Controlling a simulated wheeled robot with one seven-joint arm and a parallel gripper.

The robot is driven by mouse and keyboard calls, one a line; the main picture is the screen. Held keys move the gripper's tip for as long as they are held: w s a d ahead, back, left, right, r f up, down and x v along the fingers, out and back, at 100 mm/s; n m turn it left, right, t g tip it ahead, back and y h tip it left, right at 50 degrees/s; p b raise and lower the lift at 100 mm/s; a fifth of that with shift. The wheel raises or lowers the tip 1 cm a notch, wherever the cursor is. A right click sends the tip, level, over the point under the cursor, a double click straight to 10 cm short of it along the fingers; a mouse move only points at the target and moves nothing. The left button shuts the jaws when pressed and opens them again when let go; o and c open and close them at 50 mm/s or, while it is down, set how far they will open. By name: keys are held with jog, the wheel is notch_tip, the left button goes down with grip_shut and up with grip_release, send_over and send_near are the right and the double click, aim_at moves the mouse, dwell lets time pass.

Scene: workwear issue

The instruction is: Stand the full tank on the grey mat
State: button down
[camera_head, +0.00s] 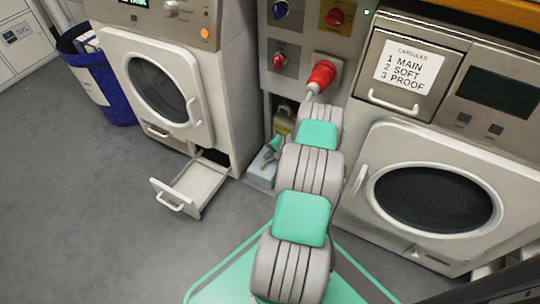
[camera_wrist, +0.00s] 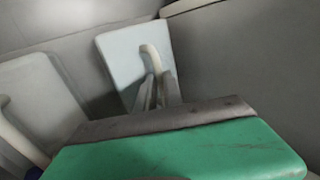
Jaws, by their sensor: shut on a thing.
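A pale blue-grey tank (camera_head: 261,170) is low down in the gap between the two machines, partly hidden by my arm. In the wrist view the tank (camera_wrist: 118,58) shows a flat pale face with a curved white handle (camera_wrist: 152,58). My gripper (camera_head: 271,152) is at the top of the tank; in the wrist view its fingers (camera_wrist: 157,92) are closed at the handle. I cannot tell whether the tank touches the floor. I cannot make out a grey mat apart from the grey floor, and the tank's contents do not show.
A pale drawer (camera_head: 188,188) is pulled out low on the left machine (camera_head: 160,85). The right machine (camera_head: 430,195) stands close beside my arm. A blue bin (camera_head: 103,85) is at the far left. Grey floor (camera_head: 75,200) is clear at the lower left.

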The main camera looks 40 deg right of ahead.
jog(key=shift+w+d+f, duration=0.1)
jog(key=shift+f, duration=0.05)
dwell(0.4)
jog(key=c, duration=1.4)
grip_release()
jog(key=shift+f, duration=0.1)
